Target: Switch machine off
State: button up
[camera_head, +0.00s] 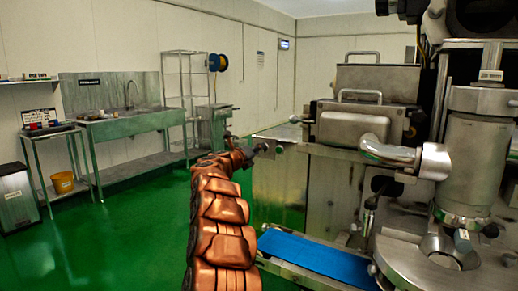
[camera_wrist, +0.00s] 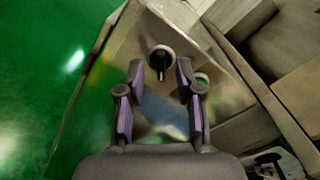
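The stainless steel encrusting machine (camera_head: 330,190) fills the right side of the head view. In the wrist view, a black rotary knob (camera_wrist: 161,62) with a pale ring around it sits on a metal panel (camera_wrist: 128,45) of the machine. A smaller pale round part (camera_wrist: 202,78) is to its right. My gripper (camera_wrist: 160,82) is open and empty, and the knob appears between and just beyond its fingertips. I cannot tell whether the fingers touch it. In the head view my gripper (camera_head: 262,147) is small at the machine's left corner, and the knob cannot be made out.
A blue conveyor belt (camera_head: 318,258) sticks out low at the machine's front, right of my arm. The green floor (camera_head: 110,235) on the left is clear.

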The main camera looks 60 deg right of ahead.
jog(key=shift+d+r, duration=0.1)
jog(key=shift+d, duration=0.65)
grip_shut()
